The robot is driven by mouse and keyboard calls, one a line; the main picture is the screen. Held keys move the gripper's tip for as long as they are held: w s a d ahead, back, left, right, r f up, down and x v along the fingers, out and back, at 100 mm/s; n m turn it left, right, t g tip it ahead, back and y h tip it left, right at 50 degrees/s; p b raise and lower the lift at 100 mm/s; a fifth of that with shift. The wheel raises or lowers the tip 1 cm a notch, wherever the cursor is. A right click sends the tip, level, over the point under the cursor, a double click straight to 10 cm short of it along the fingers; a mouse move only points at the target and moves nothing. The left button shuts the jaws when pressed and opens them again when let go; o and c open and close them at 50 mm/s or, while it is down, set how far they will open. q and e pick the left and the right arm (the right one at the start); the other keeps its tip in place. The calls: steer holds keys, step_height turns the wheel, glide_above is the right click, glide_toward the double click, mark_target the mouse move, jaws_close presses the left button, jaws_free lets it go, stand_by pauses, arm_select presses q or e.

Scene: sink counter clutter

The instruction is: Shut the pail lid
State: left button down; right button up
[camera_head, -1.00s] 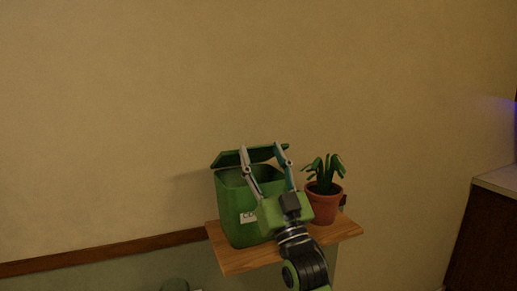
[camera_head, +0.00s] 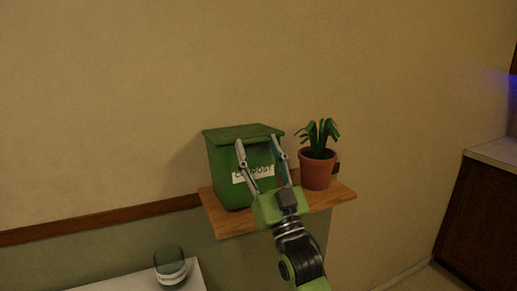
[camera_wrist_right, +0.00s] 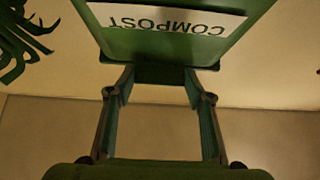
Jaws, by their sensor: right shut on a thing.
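A green compost pail (camera_head: 224,174) with a white label stands upright on a small wooden shelf. Its green lid (camera_head: 232,132) lies down over the top, and no opening shows. My right gripper (camera_head: 257,140) is at the pail's front, its two fingers pointing up to the lid's front edge. In the right wrist view, the fingertips (camera_wrist_right: 158,76) are shut on the dark front lip of the lid (camera_wrist_right: 160,73). The label there appears upside down. My left gripper is in neither view.
A potted plant (camera_head: 317,168) stands close to the right of the pail on the shelf (camera_head: 235,222). A glass (camera_head: 170,266) stands on a white surface at lower left. A counter (camera_head: 492,151) is at far right.

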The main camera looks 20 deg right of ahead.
steer(key=shift+w+f, duration=0.25)
steer(key=shift+f, duration=0.2)
steer(key=o, duration=1.3)
steer(key=shift+c, duration=0.2)
steer(key=o, duration=0.4)
steer(key=shift+c, duration=0.2)
steer(key=shift+w, duration=0.15)
steer(key=shift+r, duration=0.15)
steer(key=v, duration=1.2)
